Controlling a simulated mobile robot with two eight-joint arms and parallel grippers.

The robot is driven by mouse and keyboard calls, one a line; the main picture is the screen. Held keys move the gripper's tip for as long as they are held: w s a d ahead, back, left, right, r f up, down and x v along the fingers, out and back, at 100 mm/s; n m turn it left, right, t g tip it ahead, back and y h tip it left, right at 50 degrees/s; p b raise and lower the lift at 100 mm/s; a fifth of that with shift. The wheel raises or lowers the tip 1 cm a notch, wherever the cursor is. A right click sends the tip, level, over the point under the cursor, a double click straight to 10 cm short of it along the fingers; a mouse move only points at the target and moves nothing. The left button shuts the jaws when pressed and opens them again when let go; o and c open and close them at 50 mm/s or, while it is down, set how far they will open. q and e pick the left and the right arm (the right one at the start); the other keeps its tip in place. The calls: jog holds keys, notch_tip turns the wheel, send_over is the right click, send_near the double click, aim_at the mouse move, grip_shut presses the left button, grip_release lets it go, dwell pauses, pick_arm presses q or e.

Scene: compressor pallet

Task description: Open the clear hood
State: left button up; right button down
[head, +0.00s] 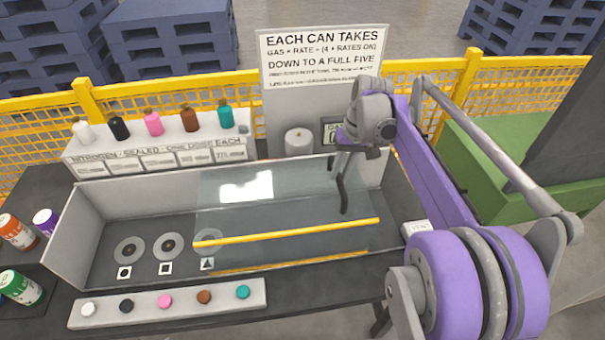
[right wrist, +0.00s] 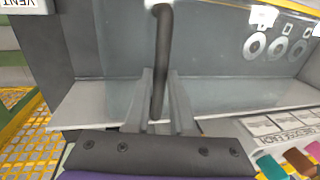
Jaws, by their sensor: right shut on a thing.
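The clear hood (head: 285,205) is a see-through panel with a yellow bar along its front edge, over the middle and right of a long grey trough. Its yellow bar shows apart from a yellow strip on the trough's front edge. A dark bar handle (head: 342,185) rises at the hood's right part. My right gripper (head: 343,148) is at the handle's upper end. In the right wrist view, its two grey fingers (right wrist: 160,105) are shut on the dark handle (right wrist: 161,60), with the clear panel behind. My left gripper is not in view.
A shelf of several coloured bottles (head: 153,125) stands behind the trough (head: 75,235). A strip of coloured buttons (head: 185,305) lies in front. Cans (head: 20,287) stand at the left. A sign (head: 325,60) and yellow fence (head: 430,70) are behind. A VENT label (head: 418,227) is at the right.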

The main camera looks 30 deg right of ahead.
jog(key=s+d, duration=0.2)
jog(key=d, duration=0.5)
jog(key=shift+s+d, duration=0.2)
jog(key=shift+d, duration=0.05)
jog(key=c, duration=0.8)
grip_release()
jog(key=shift+o, duration=0.2)
notch_tip(320, 180, up, 11)
jog(key=d, duration=0.2)
jog(key=shift+s+f+p, duration=0.2)
jog(key=shift+s+p, duration=0.1)
jog(key=shift+p, duration=0.1)
